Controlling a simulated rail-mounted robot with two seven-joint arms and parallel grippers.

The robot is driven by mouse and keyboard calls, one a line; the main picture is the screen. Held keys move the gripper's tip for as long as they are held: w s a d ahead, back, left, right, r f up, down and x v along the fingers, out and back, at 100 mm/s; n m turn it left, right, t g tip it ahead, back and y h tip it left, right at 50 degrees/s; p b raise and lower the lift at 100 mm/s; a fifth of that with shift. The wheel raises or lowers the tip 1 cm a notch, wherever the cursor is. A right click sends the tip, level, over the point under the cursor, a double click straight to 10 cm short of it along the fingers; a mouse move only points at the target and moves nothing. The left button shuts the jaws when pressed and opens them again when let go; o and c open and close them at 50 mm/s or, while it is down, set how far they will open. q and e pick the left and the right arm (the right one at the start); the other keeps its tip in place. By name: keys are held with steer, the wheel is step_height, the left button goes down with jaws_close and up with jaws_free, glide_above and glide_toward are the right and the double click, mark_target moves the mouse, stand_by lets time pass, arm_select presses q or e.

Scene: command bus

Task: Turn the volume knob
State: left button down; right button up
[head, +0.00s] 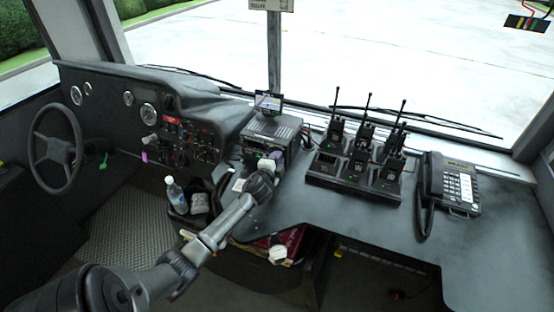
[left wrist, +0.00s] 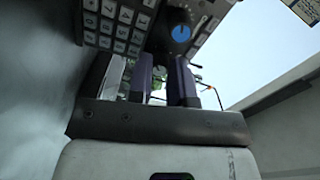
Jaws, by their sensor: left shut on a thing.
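The radio unit (head: 275,127) sits on the dash left of centre, with a small screen on top. My left gripper (head: 268,159) is at its front face, and the wrist hides part of that face. In the left wrist view, the fingers (left wrist: 162,62) are close together at a dark knob (left wrist: 160,48) that is partly hidden between the tips. They are shut on it; I take it for the volume knob. Just beyond is a knob with a blue face (left wrist: 180,33). A grey keypad (left wrist: 120,22) is beside it. The knob's angle cannot be told. My right gripper is not in view.
A charger with several handheld radios (head: 350,175) and a desk phone (head: 455,187) stand to the right on the dash. A steering wheel (head: 55,150) is at the left. A water bottle (head: 176,195) stands low, left of my arm.

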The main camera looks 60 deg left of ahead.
arm_select(q)
steer(key=c, duration=1.3)
jaws_free()
steer(key=v, duration=1.2)
steer(key=shift+s+d, duration=0.6)
steer(key=shift+s, duration=0.15)
steer(key=shift+r, duration=0.1)
